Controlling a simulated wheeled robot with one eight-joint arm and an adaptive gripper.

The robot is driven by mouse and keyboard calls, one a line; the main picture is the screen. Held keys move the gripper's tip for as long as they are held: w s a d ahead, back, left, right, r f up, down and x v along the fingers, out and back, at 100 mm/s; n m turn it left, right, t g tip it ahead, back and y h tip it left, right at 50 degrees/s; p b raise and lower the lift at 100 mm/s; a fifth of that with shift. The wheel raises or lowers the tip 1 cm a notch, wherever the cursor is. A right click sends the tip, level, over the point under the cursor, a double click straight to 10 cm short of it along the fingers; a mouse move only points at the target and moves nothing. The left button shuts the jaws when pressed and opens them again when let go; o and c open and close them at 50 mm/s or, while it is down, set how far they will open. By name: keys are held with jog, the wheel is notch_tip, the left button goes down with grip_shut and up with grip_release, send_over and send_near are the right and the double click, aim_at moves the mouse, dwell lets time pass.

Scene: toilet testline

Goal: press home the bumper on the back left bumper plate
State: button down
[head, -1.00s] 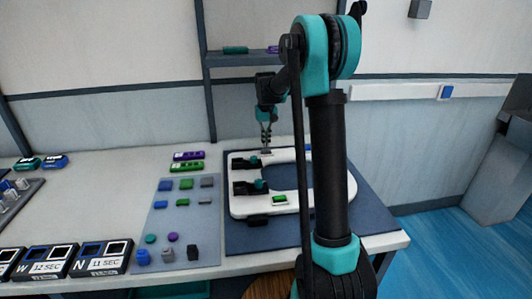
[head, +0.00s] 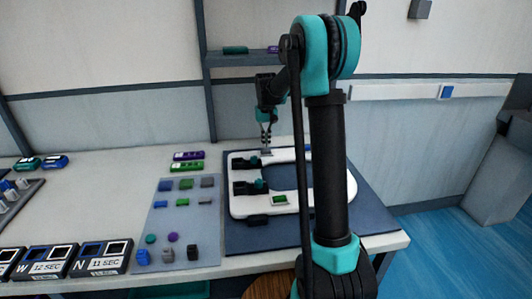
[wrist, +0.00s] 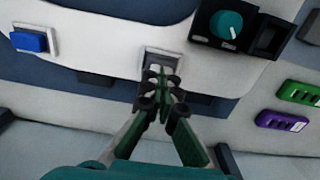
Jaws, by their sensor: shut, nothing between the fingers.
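A white U-shaped toilet seat (head: 240,207) lies on a dark blue mat. My gripper (wrist: 160,80) points down at its back left part, fingers shut with nothing held. The fingertips are over the back left bumper plate (wrist: 147,62), a pale frame with a grey bumper (wrist: 160,62) in it. The fingers partly hide this bumper, and I cannot tell whether they touch it or how deep it sits. In the head view my gripper (head: 266,148) is small at the seat's back edge. A blue bumper (wrist: 30,41) sits in another plate. A green bumper (head: 279,200) sits in the front left plate.
Two black fixtures with teal knobs stand on the seat's left side, one (wrist: 228,25) close to the gripper. Purple (head: 188,156) and green (head: 187,167) modules lie left of the seat. A grey parts mat (head: 160,220) holds several small pieces. A shelf (head: 230,60) hangs behind.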

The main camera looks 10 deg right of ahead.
aim_at(266, 150)
jog(key=shift+f, duration=1)
dwell(0.5)
jog(key=shift+r, duration=0.15)
notch_tip(266, 150, up, 8)
dwell(1.1)
